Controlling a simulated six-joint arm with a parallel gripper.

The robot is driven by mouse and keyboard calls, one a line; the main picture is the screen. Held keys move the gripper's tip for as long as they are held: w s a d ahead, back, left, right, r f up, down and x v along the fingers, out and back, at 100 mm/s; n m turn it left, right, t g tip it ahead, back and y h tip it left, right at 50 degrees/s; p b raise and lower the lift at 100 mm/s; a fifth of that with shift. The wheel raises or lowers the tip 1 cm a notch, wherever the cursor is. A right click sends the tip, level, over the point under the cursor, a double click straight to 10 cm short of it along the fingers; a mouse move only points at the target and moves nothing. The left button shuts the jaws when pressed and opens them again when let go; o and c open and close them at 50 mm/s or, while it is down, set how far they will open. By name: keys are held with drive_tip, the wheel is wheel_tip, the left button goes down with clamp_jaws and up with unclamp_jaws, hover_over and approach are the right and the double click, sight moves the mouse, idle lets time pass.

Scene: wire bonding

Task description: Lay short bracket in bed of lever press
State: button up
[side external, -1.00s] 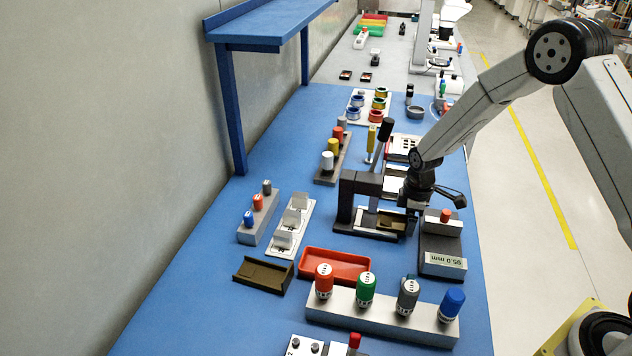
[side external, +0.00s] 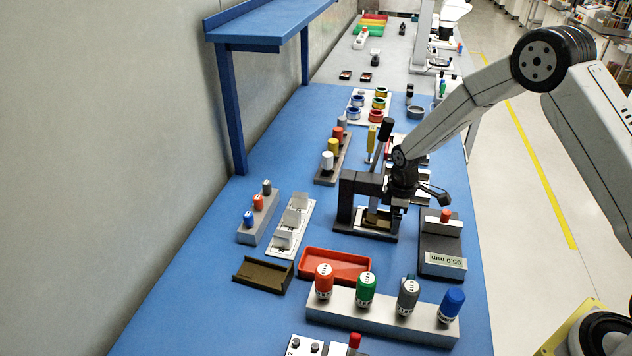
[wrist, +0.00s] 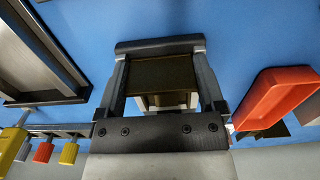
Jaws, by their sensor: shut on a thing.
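The short bracket, a small brown-olive channel (side external: 376,219), is low inside the dark lever press (side external: 347,205), at its bed. The press has a lever with a dark knob (side external: 386,124). My gripper (side external: 398,198) points down at the right side of the press, shut on the bracket; the press arm and the gripper partly hide it. In the wrist view the brown bracket (wrist: 160,72) shows beyond the dark gripper body, between two grey side pieces. Whether it touches the bed is not clear.
A longer brown channel (side external: 262,274) and a red tray (side external: 335,263) lie in front of the press. A grey block with coloured caps (side external: 382,318) stands nearer. A gauge reading 95.0 mm (side external: 442,263) stands close on the right. A capped rack (side external: 331,165) is behind.

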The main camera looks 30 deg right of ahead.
drive_tip(key=o, duration=1)
drive_tip(key=shift+r, duration=3.9)
drive_tip(key=shift+s, duration=0.1)
drive_tip(key=s+a+r+m+t, duration=0.1)
drive_tip(key=s+r+m, duration=0.2)
drive_tip(key=s, duration=0.6)
drive_tip(key=s+a+r+m+t, duration=0.1)
drive_tip(key=s+r+m, duration=0.1)
drive_tip(key=s+m, duration=0.4)
drive_tip(key=s, duration=0.4)
drive_tip(key=shift+a+r+t, duration=0.3)
drive_tip(key=shift+r, duration=0.1)
